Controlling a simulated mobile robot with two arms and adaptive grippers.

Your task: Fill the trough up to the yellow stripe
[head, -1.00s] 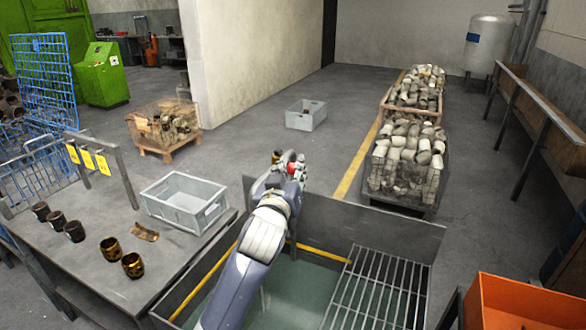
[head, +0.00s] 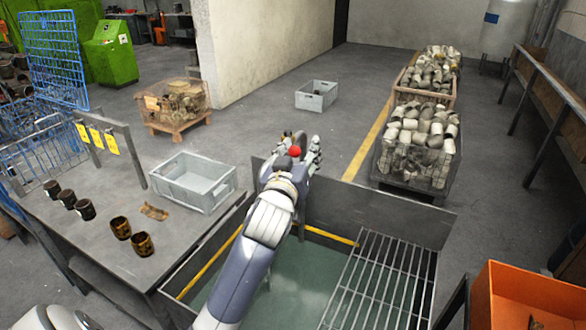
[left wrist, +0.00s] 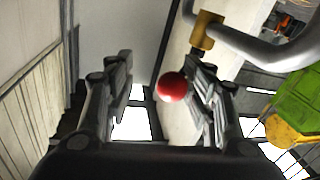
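The trough (head: 335,208) is a dark metal tank holding greenish water (head: 300,280). A yellow stripe (head: 330,235) runs along its inner walls, and the water surface shows below it. A red ball knob (head: 294,151) stands at the trough's far side. My left gripper (head: 301,146) is there, reaching over the trough. In the left wrist view the fingers are spread, with the red knob (left wrist: 171,86) between them, nearer the right finger; contact cannot be told. A grey pipe (left wrist: 270,45) with a brass fitting (left wrist: 206,31) is beyond. My right gripper is not in view.
A metal grate (head: 385,280) covers the trough's right part. At left, a table (head: 110,255) carries a grey crate (head: 193,182) and several rusty cups (head: 120,228). An orange bin (head: 530,300) is at lower right. Filled mesh crates (head: 412,165) stand behind the trough.

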